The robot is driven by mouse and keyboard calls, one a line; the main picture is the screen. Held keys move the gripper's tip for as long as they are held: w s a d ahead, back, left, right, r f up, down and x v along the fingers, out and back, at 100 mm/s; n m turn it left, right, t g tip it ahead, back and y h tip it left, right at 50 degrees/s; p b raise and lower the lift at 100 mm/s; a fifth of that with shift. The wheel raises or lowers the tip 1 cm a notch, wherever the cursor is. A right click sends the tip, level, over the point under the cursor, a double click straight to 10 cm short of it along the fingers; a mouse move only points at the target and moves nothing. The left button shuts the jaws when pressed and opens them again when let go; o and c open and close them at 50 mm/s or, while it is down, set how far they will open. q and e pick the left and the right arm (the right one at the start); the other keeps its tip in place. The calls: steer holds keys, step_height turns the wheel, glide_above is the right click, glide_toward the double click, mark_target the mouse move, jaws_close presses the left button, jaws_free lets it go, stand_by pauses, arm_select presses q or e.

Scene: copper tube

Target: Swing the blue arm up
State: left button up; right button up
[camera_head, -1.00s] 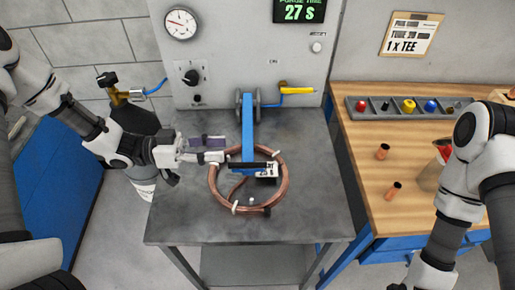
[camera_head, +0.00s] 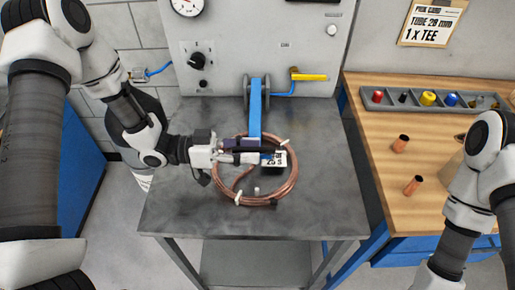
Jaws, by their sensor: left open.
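The blue arm (camera_head: 256,106) reaches forward from its hinge on the back cabinet, over the grey metal table. Its front end, with a dark bar and a white label (camera_head: 276,161), is over the copper tube coil (camera_head: 287,188), partly hidden by my left gripper. My left gripper (camera_head: 248,151) comes in from the left and is at the blue arm's front end, its open fingers on or close around the dark bar. I cannot tell whether they touch it. My right gripper is out of view; only its arm shows at the right.
A yellow-handled valve (camera_head: 309,76) is on the cabinet right of the hinge. A wooden bench (camera_head: 385,195) on the right carries a parts tray (camera_head: 465,110) and copper fittings (camera_head: 401,143). The front of the metal table (camera_head: 190,220) is clear.

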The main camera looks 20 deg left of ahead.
arm_select(q)
steer(key=shift+x, duration=1.05)
steer(key=shift+s+a, duration=0.1)
jaws_close()
steer(key=shift+r, duration=0.15)
